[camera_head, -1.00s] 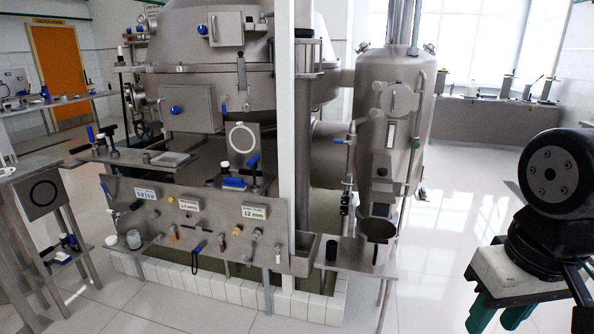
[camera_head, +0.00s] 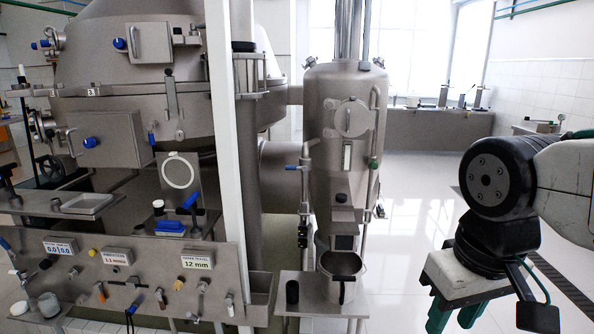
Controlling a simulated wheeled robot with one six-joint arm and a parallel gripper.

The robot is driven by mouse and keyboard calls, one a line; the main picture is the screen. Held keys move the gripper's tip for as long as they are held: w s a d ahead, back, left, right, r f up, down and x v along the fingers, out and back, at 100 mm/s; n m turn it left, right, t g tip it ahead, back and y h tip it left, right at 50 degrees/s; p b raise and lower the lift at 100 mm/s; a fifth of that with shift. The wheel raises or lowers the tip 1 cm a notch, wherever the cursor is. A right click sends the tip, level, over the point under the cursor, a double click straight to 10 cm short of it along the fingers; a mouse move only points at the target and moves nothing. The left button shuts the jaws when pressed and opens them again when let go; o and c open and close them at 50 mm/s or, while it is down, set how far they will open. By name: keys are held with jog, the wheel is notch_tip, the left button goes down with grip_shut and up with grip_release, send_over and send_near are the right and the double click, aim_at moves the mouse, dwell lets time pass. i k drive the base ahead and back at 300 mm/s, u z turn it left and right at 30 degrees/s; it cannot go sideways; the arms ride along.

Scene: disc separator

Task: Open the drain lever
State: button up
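No part carries a readable drain label, so I cannot tell for sure which handle is the drain lever. A small blue handle (camera_head: 293,168) sits on the thin pipe left of the upright steel tank (camera_head: 318,100). Other blue-handled levers are on the separator, such as the blue lever (camera_head: 191,200) above the front panel. My gripper (camera_head: 453,318) is at the lower right, pointing down, with green fingers. A gap shows between the fingers and they hold nothing visible. It is apart from the tank and the panel, to their right.
A steel bucket (camera_head: 341,265) and a black cylinder (camera_head: 292,292) stand on a small shelf (camera_head: 318,304) below the tank. A white post (camera_head: 224,150) rises before the separator. The panel (camera_head: 120,285) has several knobs. Tiled floor (camera_head: 415,215) between tank and gripper is clear.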

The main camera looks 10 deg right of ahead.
aim_at(304, 168)
jog(key=z, duration=0.25)
jog(key=i, duration=0.95)
jog(key=u, duration=0.35)
